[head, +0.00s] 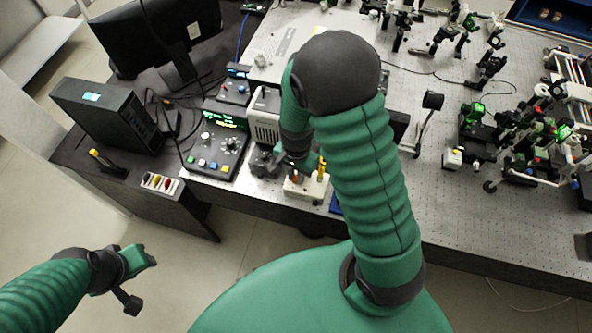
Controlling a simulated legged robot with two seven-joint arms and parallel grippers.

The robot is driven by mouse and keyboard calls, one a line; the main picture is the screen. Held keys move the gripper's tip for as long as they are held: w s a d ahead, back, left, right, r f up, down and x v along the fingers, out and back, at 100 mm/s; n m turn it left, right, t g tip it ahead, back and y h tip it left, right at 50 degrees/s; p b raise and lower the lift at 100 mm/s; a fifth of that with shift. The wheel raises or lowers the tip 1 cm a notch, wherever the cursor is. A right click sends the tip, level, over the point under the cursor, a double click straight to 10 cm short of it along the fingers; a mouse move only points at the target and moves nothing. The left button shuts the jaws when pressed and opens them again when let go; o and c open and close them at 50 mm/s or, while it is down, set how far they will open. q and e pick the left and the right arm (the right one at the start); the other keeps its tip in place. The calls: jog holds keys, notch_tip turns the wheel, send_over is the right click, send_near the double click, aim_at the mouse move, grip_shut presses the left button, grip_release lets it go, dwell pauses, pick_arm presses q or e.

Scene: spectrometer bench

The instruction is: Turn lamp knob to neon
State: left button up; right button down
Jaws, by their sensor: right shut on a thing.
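My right gripper (287,168) reaches down at the front edge of the bench, beside a small white box (305,188) with an orange part and a yellow upright piece on top. It is shut on what appears to be the lamp knob. The knob is hidden by the gripper and wrist, so its setting cannot be read. A pale vented housing (265,127) stands just behind the gripper. My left gripper (138,279) is open and empty, low over the floor and away from the bench.
A control box (216,143) with a green display and coloured buttons stands left of the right gripper. A black computer case (110,115) and a monitor (150,35) stand farther left. Optics mounts (520,135) crowd the right of the perforated bench (450,215).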

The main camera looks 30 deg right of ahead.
aim_at(295, 177)
jog(key=shift+w+r+m+p, duration=0.1)
jog(key=shift+m+p, duration=0.45)
jog(key=shift+m, duration=0.4)
jog(key=shift+w+r+m+p, duration=0.1)
jog(key=shift+m+p, duration=0.4)
jog(key=shift+m, duration=0.45)
jog(key=c, duration=1.3)
grip_release()
jog(key=shift+s+f, duration=0.1)
notch_tip(295, 177, up, 17)
jog(key=p, duration=0.1)
jog(key=shift+f, duration=0.15)
